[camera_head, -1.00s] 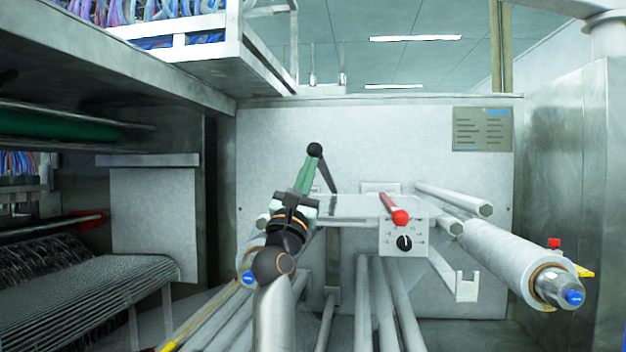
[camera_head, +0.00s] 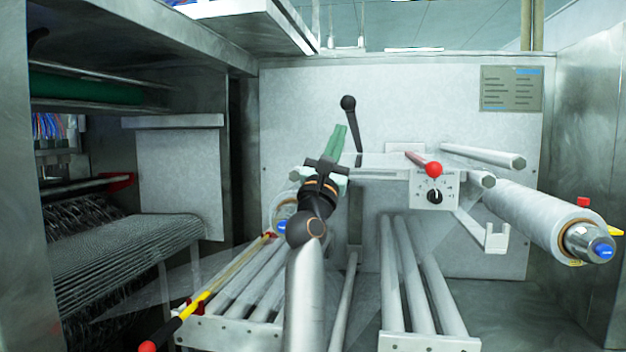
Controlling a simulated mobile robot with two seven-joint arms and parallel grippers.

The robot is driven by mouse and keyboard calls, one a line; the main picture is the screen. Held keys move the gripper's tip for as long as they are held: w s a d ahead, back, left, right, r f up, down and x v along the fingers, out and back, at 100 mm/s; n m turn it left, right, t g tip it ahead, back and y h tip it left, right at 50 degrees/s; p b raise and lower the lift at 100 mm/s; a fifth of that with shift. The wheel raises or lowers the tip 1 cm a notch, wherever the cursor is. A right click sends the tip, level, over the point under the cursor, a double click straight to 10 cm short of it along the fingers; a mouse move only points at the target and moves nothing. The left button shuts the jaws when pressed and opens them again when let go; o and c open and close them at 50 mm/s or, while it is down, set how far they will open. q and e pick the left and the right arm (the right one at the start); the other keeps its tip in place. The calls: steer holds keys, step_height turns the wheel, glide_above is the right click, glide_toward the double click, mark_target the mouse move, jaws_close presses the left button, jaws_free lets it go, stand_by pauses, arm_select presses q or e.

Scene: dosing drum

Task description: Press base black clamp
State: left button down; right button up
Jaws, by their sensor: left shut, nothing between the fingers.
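The black clamp lever (camera_head: 356,130) stands up behind the clear plate (camera_head: 375,162), with a round black ball knob (camera_head: 348,102) on top. It leans slightly left at the top. My left gripper (camera_head: 340,127) has green fingers, which are shut and empty. The fingertips are just left of the lever's shaft and below the knob in the picture. I cannot tell whether they touch the lever. My left wrist and fingers hide the area below and left of the lever's foot. My right gripper is out of view.
A red ball lever (camera_head: 433,169) sits above a dial box (camera_head: 434,190) to the right. A wrapped film roll (camera_head: 540,215) sticks out at the right. Grey bars (camera_head: 405,270) run below. A brush conveyor (camera_head: 125,255) and overhead frame stand left.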

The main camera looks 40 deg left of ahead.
arm_select(q)
steer(key=s+d+r+b+v, duration=0.1)
steer(key=b+v, duration=0.1)
steer(key=v, duration=0.8)
steer(key=shift+s, duration=0.2)
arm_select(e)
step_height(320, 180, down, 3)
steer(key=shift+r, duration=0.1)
arm_select(q)
steer(key=shift+d+r, duration=0.1)
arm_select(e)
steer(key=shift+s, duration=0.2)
